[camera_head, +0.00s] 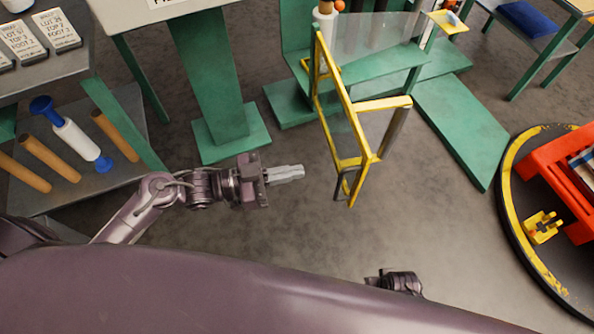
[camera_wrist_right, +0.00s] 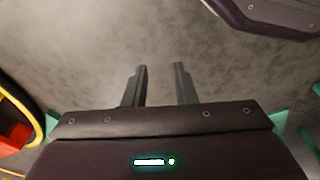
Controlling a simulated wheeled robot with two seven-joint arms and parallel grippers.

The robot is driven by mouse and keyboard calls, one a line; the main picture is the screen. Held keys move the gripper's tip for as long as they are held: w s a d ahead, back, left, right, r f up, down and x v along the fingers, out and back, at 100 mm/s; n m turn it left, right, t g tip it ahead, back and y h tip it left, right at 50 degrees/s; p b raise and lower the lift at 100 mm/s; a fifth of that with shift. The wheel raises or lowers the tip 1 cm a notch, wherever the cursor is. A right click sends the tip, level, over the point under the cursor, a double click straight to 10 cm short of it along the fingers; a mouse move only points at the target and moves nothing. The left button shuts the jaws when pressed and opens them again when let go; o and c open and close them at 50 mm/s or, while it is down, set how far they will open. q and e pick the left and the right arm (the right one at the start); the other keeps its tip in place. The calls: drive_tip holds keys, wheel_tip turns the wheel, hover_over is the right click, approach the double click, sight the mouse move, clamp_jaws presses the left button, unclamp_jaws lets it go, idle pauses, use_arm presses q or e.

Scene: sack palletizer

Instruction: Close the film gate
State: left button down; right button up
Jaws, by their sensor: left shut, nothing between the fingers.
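The yellow-framed film gate (camera_head: 349,102) stands out from the green film machine (camera_head: 289,101), swung open toward me, with a clear panel inside its frame. A dark handle (camera_head: 344,184) is at its near lower end. My left gripper (camera_head: 301,172) is shut and empty, a short way left of the gate, pointing at it and apart from it. My right gripper (camera_wrist_right: 160,85) shows in the right wrist view with its two fingers apart and nothing between them, over bare floor. In the head view only a dark part of my right arm shows at the bottom.
A round turntable (camera_head: 510,215) with a yellow edge and a red pallet (camera_head: 562,170) stands at the right. A grey shelf (camera_head: 120,165) with rolls is at the left. A green post (camera_head: 222,90) stands behind my left gripper. The floor between is clear.

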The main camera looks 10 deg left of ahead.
sight(357, 161)
use_arm(q)
drive_tip(key=x, duration=1.1)
drive_tip(key=shift+d, duration=0.2)
